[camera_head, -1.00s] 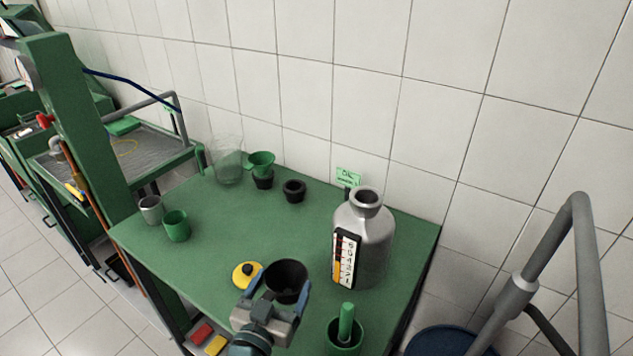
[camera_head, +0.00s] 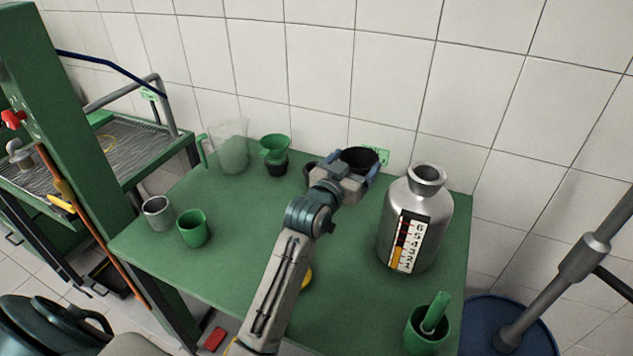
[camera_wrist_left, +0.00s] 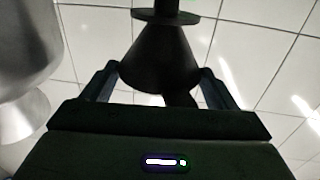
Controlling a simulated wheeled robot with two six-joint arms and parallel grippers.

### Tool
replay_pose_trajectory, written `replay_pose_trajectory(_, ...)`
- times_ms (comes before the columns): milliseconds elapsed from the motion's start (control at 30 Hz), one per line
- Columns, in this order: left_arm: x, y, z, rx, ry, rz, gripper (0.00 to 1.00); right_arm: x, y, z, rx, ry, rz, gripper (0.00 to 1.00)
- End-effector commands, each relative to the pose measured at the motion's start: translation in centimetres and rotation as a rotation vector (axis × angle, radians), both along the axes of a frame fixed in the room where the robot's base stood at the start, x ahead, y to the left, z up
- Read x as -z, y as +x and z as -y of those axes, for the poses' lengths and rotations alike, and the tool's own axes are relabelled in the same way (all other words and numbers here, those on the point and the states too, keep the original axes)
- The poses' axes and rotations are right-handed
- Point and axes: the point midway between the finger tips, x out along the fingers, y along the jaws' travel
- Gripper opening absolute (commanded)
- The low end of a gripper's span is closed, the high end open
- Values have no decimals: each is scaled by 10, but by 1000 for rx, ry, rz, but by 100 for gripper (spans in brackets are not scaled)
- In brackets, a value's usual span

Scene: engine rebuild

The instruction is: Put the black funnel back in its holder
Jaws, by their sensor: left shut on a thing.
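The black funnel (camera_head: 361,156) is held in my left gripper (camera_head: 354,166) above the back of the green table, near the wall. In the left wrist view the funnel (camera_wrist_left: 160,58) fills the gap between the two fingers. The empty black holder (camera_head: 308,169) stands on the table just left of the gripper and is partly hidden by it. My right gripper is out of view.
A green funnel (camera_head: 275,145) sits in a black holder (camera_head: 275,167) to the left, beside a clear jug (camera_head: 232,150). A large metal bottle (camera_head: 408,235) stands close on the right. Two cups (camera_head: 194,229) (camera_head: 157,213) are at the left, and a green pot (camera_head: 425,330) is at front right.

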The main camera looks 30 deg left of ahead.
Motion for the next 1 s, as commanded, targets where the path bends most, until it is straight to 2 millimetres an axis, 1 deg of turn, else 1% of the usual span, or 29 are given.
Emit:
replay_pose_trajectory(167,-5,13,-14,-4,5,-2,54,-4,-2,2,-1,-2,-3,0)
replay_pose_trajectory(267,-5,23,-34,-6,8,-3,54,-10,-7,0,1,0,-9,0)
replay_pose_trajectory(467,0,48,-81,-7,6,-4,54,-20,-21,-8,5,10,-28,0)
replay_pose_trajectory(500,1,54,-91,-6,6,-4,54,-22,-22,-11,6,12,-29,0)
replay_pose_trajectory(633,5,68,-116,-5,3,-2,54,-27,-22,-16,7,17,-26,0)
replay_pose_trajectory(733,8,75,-129,-4,1,-2,54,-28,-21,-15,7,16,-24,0)
replay_pose_trajectory(867,9,79,-137,-3,0,-1,54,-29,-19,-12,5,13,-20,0)
replay_pose_trajectory(933,9,83,-144,-4,1,-1,54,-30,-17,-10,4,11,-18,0)
replay_pose_trajectory(967,13,83,-145,-5,-1,-3,54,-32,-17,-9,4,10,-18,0)
replay_pose_trajectory(1000,21,83,-144,-3,-4,-5,54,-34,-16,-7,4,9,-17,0)
